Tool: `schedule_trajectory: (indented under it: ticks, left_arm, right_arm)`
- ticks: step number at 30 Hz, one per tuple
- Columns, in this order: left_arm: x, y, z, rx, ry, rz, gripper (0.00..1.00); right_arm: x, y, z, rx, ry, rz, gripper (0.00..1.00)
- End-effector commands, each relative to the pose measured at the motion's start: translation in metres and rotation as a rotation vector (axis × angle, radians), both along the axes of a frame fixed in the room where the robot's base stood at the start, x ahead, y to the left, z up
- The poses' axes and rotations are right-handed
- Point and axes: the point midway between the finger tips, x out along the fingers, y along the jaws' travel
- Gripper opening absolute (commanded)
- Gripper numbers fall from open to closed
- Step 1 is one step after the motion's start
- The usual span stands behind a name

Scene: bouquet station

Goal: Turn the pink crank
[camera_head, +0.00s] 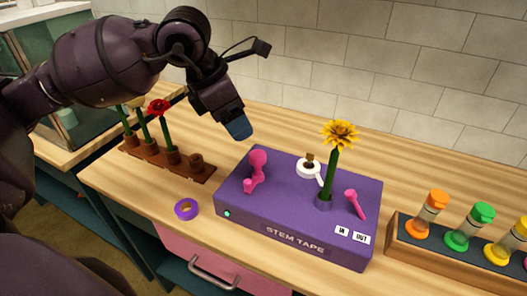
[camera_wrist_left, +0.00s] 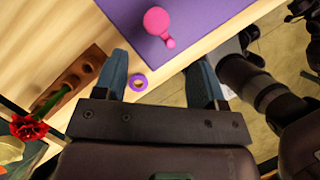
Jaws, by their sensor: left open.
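The pink crank (camera_head: 257,163) stands on the left part of the purple stem tape box (camera_head: 300,246), with its small knob toward the front left. My left gripper (camera_head: 238,128) is above and behind the box's back left edge, clear of the crank. In the left wrist view the crank (camera_wrist_left: 157,20) is beyond the fingertips, and the two blue fingers (camera_wrist_left: 162,60) are wide apart with nothing between them touching either one. A second, thinner pink lever (camera_head: 355,203) is on the box's right side. My right gripper does not show clearly.
A yellow flower (camera_head: 338,135) stands upright in the box's holder beside a white tape roll (camera_head: 308,167). A purple tape ring (camera_head: 186,209) lies left of the box. A brown rack (camera_head: 148,152) with flowers is at left, and a rack (camera_head: 440,268) of colored-capped tubes at right.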

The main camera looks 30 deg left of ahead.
Motion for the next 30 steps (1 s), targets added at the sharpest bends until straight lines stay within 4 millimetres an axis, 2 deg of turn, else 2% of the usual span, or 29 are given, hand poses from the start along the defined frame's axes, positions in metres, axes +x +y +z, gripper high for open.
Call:
schedule_trajectory:
  ticks: [5,21,30]
  left_arm:
    - [0.003,0.001,-0.007,0.023,-0.006,0.006,0.64]
    - [0.027,-0.021,-0.085,0.018,-0.004,0.004,0.64]
    - [0.032,-0.025,-0.098,0.019,-0.007,0.004,0.64]
  right_arm:
    - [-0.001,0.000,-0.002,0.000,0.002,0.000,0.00]
    - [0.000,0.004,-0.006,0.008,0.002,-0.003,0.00]
    - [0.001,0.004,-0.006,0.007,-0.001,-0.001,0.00]
